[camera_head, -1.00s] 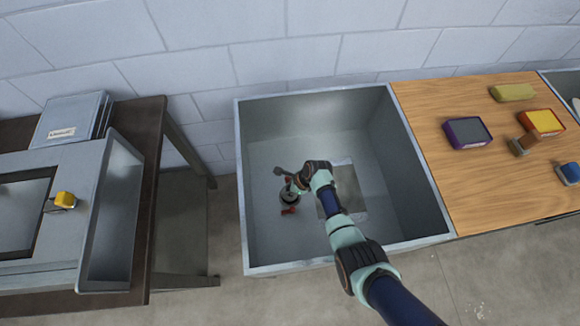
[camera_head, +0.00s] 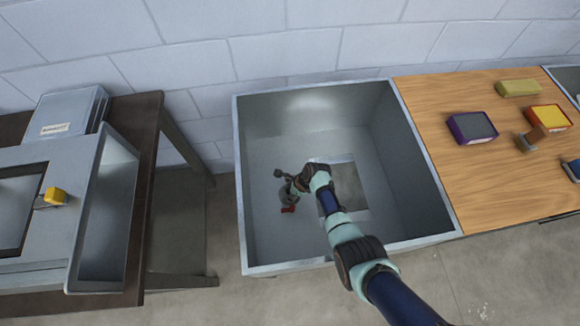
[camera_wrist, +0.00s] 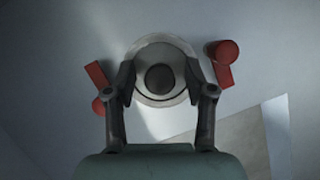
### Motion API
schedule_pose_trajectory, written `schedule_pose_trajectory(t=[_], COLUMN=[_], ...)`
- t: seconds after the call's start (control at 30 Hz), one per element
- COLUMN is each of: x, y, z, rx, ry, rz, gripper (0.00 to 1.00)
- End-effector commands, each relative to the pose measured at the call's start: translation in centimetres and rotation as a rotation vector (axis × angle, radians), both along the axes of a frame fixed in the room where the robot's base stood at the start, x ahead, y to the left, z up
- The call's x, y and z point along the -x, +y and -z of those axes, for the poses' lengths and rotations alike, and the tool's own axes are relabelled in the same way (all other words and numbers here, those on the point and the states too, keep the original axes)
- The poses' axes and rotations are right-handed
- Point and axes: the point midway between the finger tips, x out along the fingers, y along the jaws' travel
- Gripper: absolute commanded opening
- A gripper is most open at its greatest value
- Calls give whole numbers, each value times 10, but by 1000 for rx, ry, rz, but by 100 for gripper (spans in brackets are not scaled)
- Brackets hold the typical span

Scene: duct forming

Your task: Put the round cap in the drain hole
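The steel sink basin (camera_head: 262,160) has a round grey fitting on its floor, largely hidden behind my gripper (camera_head: 288,182) in the head view. In the wrist view my gripper (camera_wrist: 160,82) has its fingers apart, one on each side of a round grey piece (camera_wrist: 160,48) with a dark round middle (camera_wrist: 159,78). The fingertips overlap its left and right edges. I cannot tell whether they touch it, or whether it is the cap, the drain, or one on the other. Red parts lie left (camera_wrist: 98,76) and right (camera_wrist: 224,62) of it.
A grey rectangular patch (camera_head: 350,190) shows on the basin floor to the right. The basin walls surround my gripper. A wooden counter (camera_head: 440,110) with several blocks stands right; a dark table (camera_head: 150,150) with a metal tray stands left.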

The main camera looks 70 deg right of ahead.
Motion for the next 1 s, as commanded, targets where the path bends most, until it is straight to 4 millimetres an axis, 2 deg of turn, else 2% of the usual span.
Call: schedule_pose_trajectory(t=[0.13,0.23,0.5,0.7,0.83,1.0], x=[0,2,26,41,45,46], y=[0,0,-2,-3,-4,-4], z=[-1,-10,-73,-106,-114,-114], rx=[0,1,2,2,1,0], ry=[0,0,0,0,0,0], rz=[0,0,2,1,1,0], gripper=[54,54,54,54,54,54])
